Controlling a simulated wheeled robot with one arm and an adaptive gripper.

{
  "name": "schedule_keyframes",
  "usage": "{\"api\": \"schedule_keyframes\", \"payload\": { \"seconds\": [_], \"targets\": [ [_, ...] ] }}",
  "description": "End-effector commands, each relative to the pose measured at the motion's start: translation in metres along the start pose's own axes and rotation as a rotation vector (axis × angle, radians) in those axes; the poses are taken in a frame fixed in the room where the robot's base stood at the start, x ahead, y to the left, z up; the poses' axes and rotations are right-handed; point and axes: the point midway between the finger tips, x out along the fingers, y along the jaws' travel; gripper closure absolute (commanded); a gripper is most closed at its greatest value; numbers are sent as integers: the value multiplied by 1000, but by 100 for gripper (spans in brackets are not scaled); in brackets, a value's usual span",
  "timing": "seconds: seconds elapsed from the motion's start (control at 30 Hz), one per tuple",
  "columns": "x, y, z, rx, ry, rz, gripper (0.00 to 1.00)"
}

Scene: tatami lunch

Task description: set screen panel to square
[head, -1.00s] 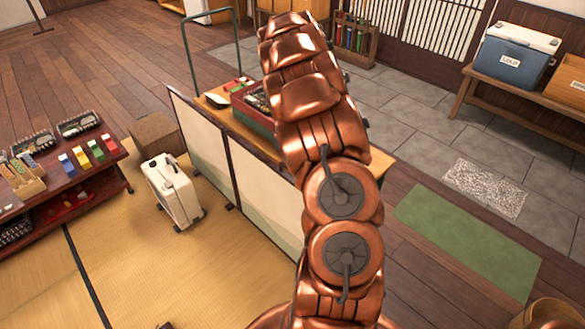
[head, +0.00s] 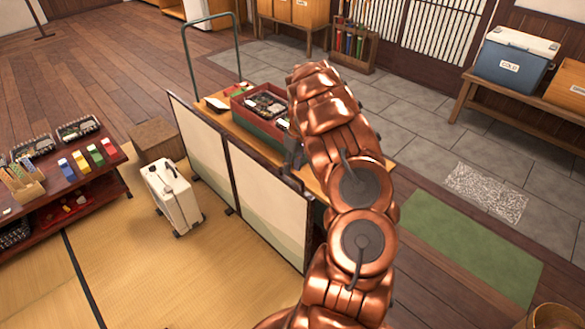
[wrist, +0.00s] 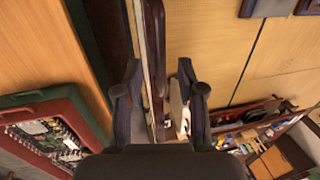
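The folding screen has cream panels in dark frames and stands upright on the tatami. Its nearer screen panel (head: 268,205) is left of my arm, and its farther panel (head: 203,145) joins it at a slight angle. My gripper (head: 293,158) is at the top of the nearer panel, near its right end. In the wrist view, my gripper (wrist: 158,82) is open, with one finger on each side of the panel's thin edge (wrist: 152,45). Gaps show beside the fingers, and I cannot tell whether either one touches. My arm hides some of the panel's right end.
A cart (head: 215,98) with a red-green box (head: 262,100) of lunch trays stands close behind the screen. A white suitcase (head: 172,193) and brown box (head: 156,140) are to its left. A low dark table (head: 117,158) is farther left. Tatami in front is clear.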

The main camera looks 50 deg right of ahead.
Motion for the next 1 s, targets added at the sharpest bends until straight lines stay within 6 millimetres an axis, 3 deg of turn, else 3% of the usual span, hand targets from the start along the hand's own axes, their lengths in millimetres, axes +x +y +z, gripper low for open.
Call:
{"api": "schedule_keyframes", "payload": {
  "seconds": [0.2,0.47,0.83,1.0],
  "targets": [
    [12,-1,0,0,0,-1,61],
    [13,0,0,0,1,0,61],
    [13,0,0,0,1,0,100],
    [13,0,0,0,1,0,100]
  ]
}}
